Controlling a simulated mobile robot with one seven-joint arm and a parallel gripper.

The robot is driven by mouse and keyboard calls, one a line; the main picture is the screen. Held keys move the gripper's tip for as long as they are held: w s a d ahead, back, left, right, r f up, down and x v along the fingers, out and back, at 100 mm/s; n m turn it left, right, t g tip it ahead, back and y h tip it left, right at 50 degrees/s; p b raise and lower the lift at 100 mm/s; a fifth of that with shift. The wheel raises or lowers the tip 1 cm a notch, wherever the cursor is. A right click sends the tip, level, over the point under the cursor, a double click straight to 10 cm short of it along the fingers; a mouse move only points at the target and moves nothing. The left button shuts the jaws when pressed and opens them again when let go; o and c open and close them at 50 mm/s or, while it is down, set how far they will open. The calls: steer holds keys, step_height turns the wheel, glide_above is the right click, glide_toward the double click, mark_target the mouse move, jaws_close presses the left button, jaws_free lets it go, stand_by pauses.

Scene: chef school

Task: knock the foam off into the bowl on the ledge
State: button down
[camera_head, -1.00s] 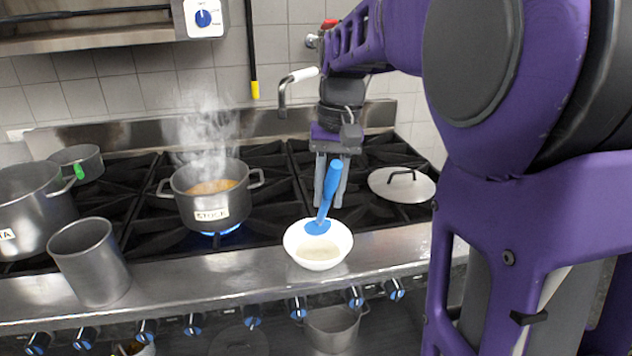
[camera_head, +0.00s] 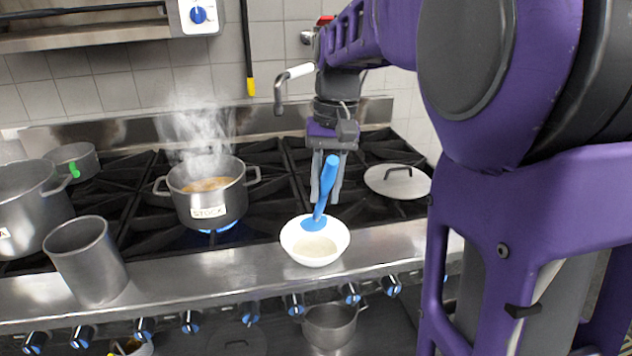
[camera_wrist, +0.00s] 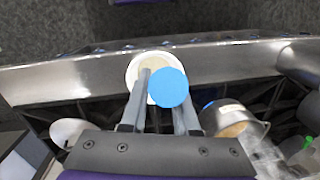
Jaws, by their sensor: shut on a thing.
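My gripper (camera_head: 326,180) is shut on the handle of a blue skimmer (camera_head: 328,180) and holds it upright, head down, over the bowl. The skimmer's blue head (camera_head: 313,223) is at the bowl's back rim; I cannot tell whether it touches. The white bowl (camera_head: 287,243) stands on the steel ledge (camera_head: 190,275) and holds pale foam or liquid (camera_head: 316,247). In the wrist view the blue end of the skimmer (camera_wrist: 169,88) covers part of the bowl (camera_wrist: 134,72). A steaming pot labelled STOCK (camera_head: 207,200) sits on a lit burner to the left.
A steel cylinder (camera_head: 88,265) stands on the ledge at left. A large pot (camera_head: 30,215) and a small saucepan (camera_head: 72,160) are on the left burners. A lid (camera_head: 398,182) lies on the right. The ledge between cylinder and bowl is clear.

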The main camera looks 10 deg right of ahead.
step_height(320, 180, up, 3)
steer(key=shift+f+p, duration=0.1)
steer(key=shift+p, duration=0.7)
steer(key=shift+r, duration=2)
steer(key=shift+a, duration=0.1)
